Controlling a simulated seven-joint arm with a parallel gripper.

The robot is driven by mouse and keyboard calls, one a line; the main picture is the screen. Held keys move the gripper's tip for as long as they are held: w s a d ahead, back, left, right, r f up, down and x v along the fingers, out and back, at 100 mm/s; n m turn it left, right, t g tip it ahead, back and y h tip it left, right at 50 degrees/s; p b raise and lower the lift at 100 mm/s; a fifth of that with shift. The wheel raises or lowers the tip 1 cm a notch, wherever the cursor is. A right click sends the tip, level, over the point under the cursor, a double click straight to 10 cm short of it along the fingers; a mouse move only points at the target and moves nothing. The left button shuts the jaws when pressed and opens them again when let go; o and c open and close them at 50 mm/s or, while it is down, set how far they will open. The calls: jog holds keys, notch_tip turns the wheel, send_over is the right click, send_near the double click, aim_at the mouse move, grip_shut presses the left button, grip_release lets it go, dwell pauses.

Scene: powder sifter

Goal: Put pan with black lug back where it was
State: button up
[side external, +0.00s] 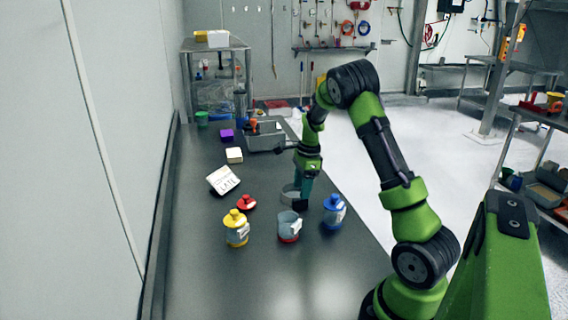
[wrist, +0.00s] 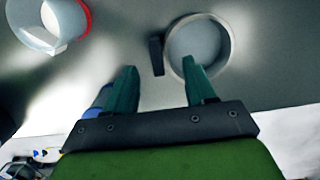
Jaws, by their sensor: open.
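The pan with the black lug (wrist: 208,42) is a round, shallow, pale grey pan resting on the dark table. Its black lug (wrist: 156,54) sticks out on the left in the wrist view. My gripper (wrist: 159,68) is open, with the lug appearing between its two green fingertips. The right fingertip overlaps the pan's rim in that view; whether it touches cannot be told. In the side view the pan (side external: 288,190) is partly hidden by my gripper (side external: 299,196), which is low over the table beside it.
A clear container with a red base (side external: 288,228), a blue-lidded jar (side external: 334,211) and a yellow jar (side external: 236,230) stand nearby. A red lid (side external: 246,202) and a white labelled card (side external: 223,180) lie left. A grey bin (side external: 265,139) stands farther back. The front table is clear.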

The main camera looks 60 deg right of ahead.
notch_tip(320, 180, up, 7)
jog(key=a+r+n+t, duration=0.2)
jog(key=a+r+n, duration=0.45)
jog(key=a, duration=0.35)
jog(key=s+a+r+n+t, duration=0.2)
jog(key=s+a+n, duration=0.4)
jog(key=a+n, duration=0.2)
jog(key=s+a+r+n+t+y, duration=0.1)
jog(key=s+a+r+n+t, duration=0.1)
jog(key=s+a+n, duration=0.5)
jog(key=a+r+n, duration=0.1)
jog(key=a, duration=0.5)
jog(key=shift+s, duration=0.15)
